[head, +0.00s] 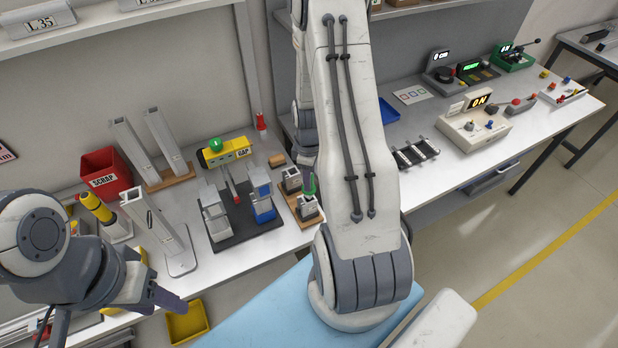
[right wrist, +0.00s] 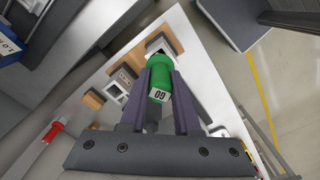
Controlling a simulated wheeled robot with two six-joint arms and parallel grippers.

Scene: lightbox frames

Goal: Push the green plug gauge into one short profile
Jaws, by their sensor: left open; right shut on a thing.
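The green plug gauge (right wrist: 161,76), its end label reading GO, is held between the fingers of my right gripper (right wrist: 160,100). In the head view the gauge (head: 309,186) stands above the front short profile (head: 308,206), and my arm partly hides the gripper. One short profile (right wrist: 158,46) is just beyond the gauge in the right wrist view; whether the gauge's tip is inside it is hidden. Another short profile (right wrist: 116,90) stands to its left, and in the head view it is the rear one (head: 291,181). My left gripper (head: 165,298) is open and empty at the lower left.
A dark fixture (head: 238,222) with grey and blue blocks stands left of the profiles. A control box (head: 475,126) stands at right.

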